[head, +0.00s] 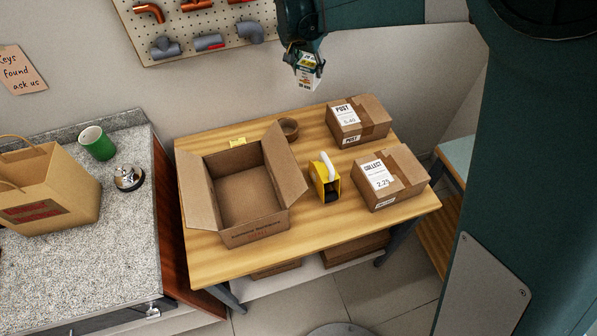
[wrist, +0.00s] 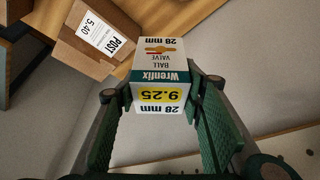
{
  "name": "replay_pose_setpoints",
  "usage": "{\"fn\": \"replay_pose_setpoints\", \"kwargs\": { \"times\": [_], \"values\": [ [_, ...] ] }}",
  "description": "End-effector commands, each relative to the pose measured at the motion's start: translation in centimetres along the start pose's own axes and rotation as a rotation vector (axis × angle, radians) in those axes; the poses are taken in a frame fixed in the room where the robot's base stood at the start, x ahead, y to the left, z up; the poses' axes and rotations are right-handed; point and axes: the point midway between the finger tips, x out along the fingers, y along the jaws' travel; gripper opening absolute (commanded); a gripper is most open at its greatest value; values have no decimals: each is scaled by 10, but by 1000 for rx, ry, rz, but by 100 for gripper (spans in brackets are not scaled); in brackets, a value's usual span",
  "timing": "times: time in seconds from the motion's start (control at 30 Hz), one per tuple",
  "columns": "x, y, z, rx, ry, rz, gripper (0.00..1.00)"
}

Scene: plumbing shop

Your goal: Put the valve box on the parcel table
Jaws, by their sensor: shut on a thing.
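The valve box (head: 306,73) is a small white carton with a dark green band. In the wrist view the valve box (wrist: 160,75) reads "Wrenfix ball valve 28 mm" with a yellow 9.25 label. My gripper (head: 302,60) is shut on it, with a green pad on each side in the wrist view (wrist: 163,108). It holds the box in the air near the wall, above the back of the parcel table in the head view. The parcel table (head: 325,240) has a wooden top.
On the table are an open empty carton (head: 254,233), a tape roll (head: 289,128), a yellow tape dispenser (head: 325,180), a POST parcel (head: 372,112) and a COLLECT parcel (head: 405,165). Bare wood shows at the front. A pegboard (head: 215,15) hangs behind; a stone counter (head: 100,270) stands left.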

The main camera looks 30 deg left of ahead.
Motion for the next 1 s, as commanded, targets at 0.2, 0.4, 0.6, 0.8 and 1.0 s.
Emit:
{"fn": "replay_pose_setpoints", "kwargs": {
  "times": [0.2, 0.4, 0.6, 0.8, 1.0],
  "values": [
    [29, -3, 14, -3, 0, -1, 18],
    [72, -3, 31, -3, 0, -1, 18],
    [118, -3, 50, -3, 0, -1, 18],
    [149, -3, 63, -2, 0, -1, 18],
    [162, -2, 69, -2, 0, -1, 18]
  ]
}}
